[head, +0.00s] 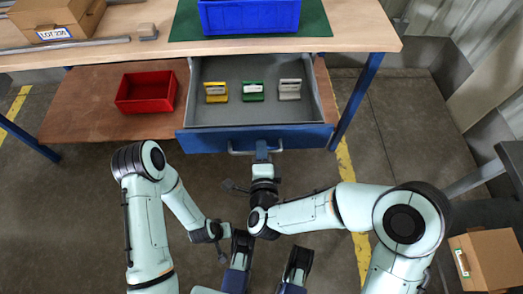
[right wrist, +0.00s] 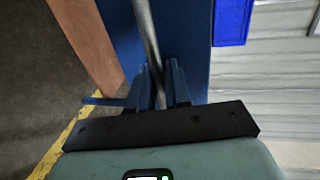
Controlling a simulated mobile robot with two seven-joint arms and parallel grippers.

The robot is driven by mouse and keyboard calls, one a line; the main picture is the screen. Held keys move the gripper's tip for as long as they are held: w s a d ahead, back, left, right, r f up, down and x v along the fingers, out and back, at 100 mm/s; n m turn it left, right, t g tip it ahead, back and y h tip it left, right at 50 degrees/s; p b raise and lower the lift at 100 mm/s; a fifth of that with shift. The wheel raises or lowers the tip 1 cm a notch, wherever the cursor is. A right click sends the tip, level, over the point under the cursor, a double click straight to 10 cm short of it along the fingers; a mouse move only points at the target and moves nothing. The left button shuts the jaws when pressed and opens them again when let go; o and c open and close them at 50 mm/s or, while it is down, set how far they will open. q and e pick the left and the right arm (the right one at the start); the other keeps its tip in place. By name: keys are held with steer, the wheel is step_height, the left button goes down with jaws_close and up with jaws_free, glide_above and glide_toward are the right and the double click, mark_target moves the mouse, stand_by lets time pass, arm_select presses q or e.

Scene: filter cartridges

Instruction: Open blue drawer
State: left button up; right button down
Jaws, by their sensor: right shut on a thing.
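The blue drawer (head: 205,140) under the workbench is pulled out, and its grey inside shows in the head view. Yellow (head: 216,92), green (head: 252,91) and grey (head: 290,89) filter cartridges stand in it. The drawer's handle (head: 238,152) is a grey bar on the front; it also shows in the right wrist view (right wrist: 150,40). My right gripper (head: 262,152) is shut on the handle, with its fingers on both sides of the bar in the right wrist view.
A red bin (head: 146,92) sits on a brown shelf (head: 75,100) left of the drawer. A blue bin (head: 250,16) stands on a green mat (head: 320,22) on the bench. Blue table legs (head: 357,100) flank the area. A cardboard box (head: 493,258) is at lower right.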

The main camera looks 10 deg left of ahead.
stand_by(0.3)
steer(key=c, duration=1.3)
jaws_free()
arm_select(q)
steer(key=s+d+r+g+p, duration=0.1)
steer(key=s+d+r+p, duration=0.1)
steer(key=s+r+p, duration=0.2)
steer(key=s+d+r+m+g+h+p, duration=0.1)
steer(key=s+d+r+g+p, duration=0.1)
steer(key=s+r+p, duration=0.3)
step_height(320, 180, up, 6)
steer(key=d+p, duration=0.1)
steer(key=p, duration=0.3)
steer(key=shift+s+d+h+p, duration=0.3)
steer(key=shift+d+p, duration=0.05)
arm_select(e)
steer(key=v, duration=1.3)
steer(key=shift+s, duration=0.2)
